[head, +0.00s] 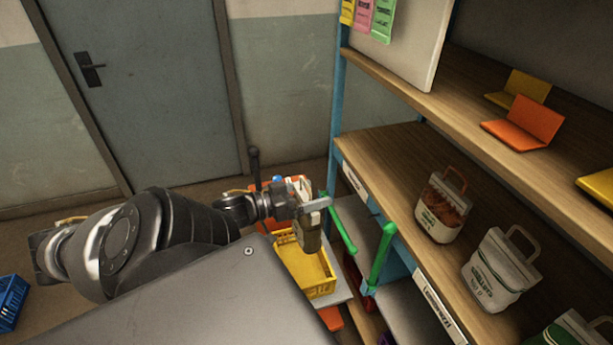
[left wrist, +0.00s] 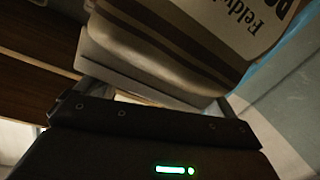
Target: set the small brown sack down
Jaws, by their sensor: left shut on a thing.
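The small brown sack (head: 308,238) hangs below my left gripper (head: 312,207) in the head view. My left gripper is shut on it. In the left wrist view the sack (left wrist: 185,50) fills the upper middle, brown with darker stripes and a pale printed label, part of it cut off by the frame. In the head view the sack is in front of a yellow crate (head: 323,289); I cannot tell whether it touches the crate. My right gripper is not in view.
A wooden shelf unit with a blue post (head: 336,115) stands at the right. Its middle shelf holds a sack with an orange handle (head: 442,208) and a white sack (head: 497,268). Green bars (head: 381,252) stick out near my gripper. A blue crate (head: 11,300) is at far left.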

